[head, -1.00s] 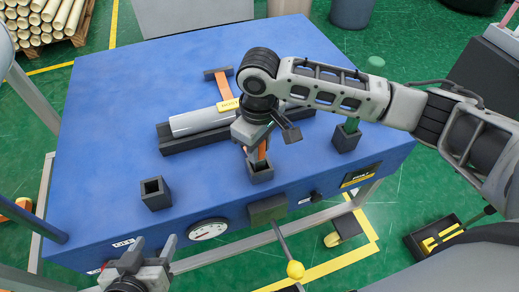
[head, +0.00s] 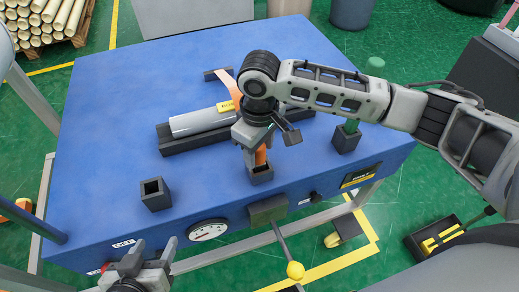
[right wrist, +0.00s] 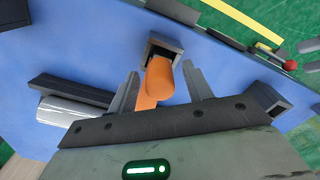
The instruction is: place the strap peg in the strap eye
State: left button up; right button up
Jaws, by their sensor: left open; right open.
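The orange strap peg (head: 260,156) stands in the dark square strap eye (head: 260,174) near the table's front edge. In the right wrist view, the peg (right wrist: 161,78) has its far end in the mouth of the eye (right wrist: 177,46). My right gripper (head: 254,150) is open, with one finger on each side of the peg. In the right wrist view, gaps show beside it. An orange strap (head: 231,78) with a yellow label (head: 229,106) crosses the grey wrapped roll (head: 200,122); my right arm hides part of it. My left gripper (head: 142,262) is open and empty at the front left.
The roll lies in a dark cradle (head: 185,144) on the blue table (head: 110,110). An empty dark square socket (head: 156,195) stands at front left. A yellow-knobbed lever (head: 295,270) projects from the front edge.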

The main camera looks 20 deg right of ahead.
notch_tip(320, 180, up, 11)
jog(key=p, duration=0.1)
dwell(0.6)
